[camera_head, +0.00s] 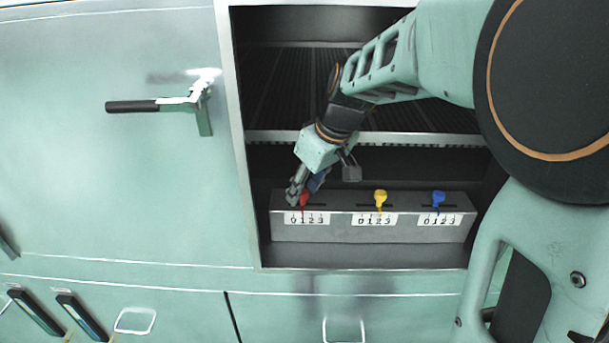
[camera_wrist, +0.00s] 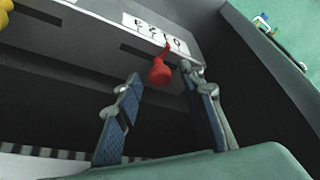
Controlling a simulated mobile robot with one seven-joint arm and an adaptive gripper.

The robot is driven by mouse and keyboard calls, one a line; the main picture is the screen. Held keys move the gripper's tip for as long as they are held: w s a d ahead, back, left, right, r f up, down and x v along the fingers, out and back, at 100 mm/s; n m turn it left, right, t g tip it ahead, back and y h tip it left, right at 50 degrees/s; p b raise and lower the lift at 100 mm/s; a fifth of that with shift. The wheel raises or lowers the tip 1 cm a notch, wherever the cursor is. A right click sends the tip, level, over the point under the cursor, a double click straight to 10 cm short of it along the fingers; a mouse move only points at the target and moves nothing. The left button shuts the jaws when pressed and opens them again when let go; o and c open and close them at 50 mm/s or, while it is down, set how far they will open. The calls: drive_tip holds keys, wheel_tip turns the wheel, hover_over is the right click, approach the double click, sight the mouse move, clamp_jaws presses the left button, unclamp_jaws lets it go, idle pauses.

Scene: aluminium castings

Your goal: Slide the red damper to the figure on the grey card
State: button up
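The red damper (camera_head: 304,199) is a knob with a thin pointer, at the left end of a grey slotted box. Its pointer is over a white scale card (camera_head: 307,218) marked 0 to 3, seemingly near the 1. My gripper (camera_head: 302,187) is down at this knob and partly covers it. In the wrist view, the fingers of my gripper (camera_wrist: 160,76) are apart, with the red damper (camera_wrist: 160,71) in the gap near the fingertips. It appears closer to the right finger; contact is unclear. I cannot make out a grey card.
A yellow damper (camera_head: 380,197) and a blue damper (camera_head: 438,199) stand to the right on the same box (camera_head: 340,232). The box sits inside an open recess with a ribbed shelf (camera_head: 270,137) above. A door with a black handle (camera_head: 133,106) is at left.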

drive_tip(key=v, duration=0.7)
drive_tip(key=shift+r, duration=0.25)
